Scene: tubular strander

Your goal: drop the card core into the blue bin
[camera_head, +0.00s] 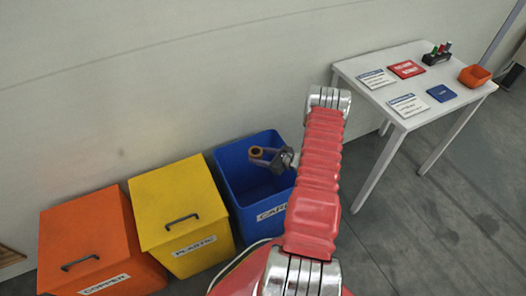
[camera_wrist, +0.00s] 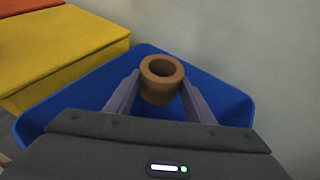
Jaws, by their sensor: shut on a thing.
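The card core (camera_wrist: 160,92) is a short brown tube with a hollow middle. My gripper (camera_wrist: 155,97) is shut on it, with one finger on each side, and it also shows in the head view (camera_head: 257,156). The blue bin (camera_head: 232,172) is open at the top and has a white label starting "CAR" on its front, partly hidden by my red arm. In the wrist view the bin's blue rim (camera_wrist: 240,104) surrounds the core in the picture. The core appears over the bin's opening; its exact height against the rim I cannot tell.
A lidded yellow bin (camera_head: 178,208) labelled plastic stands left of the blue bin, and a lidded orange copper bin (camera_head: 95,240) stands farther left. A wall (camera_head: 130,80) is behind. A white table (camera_head: 360,110) with cards, a small orange tray and a small rack stands at right.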

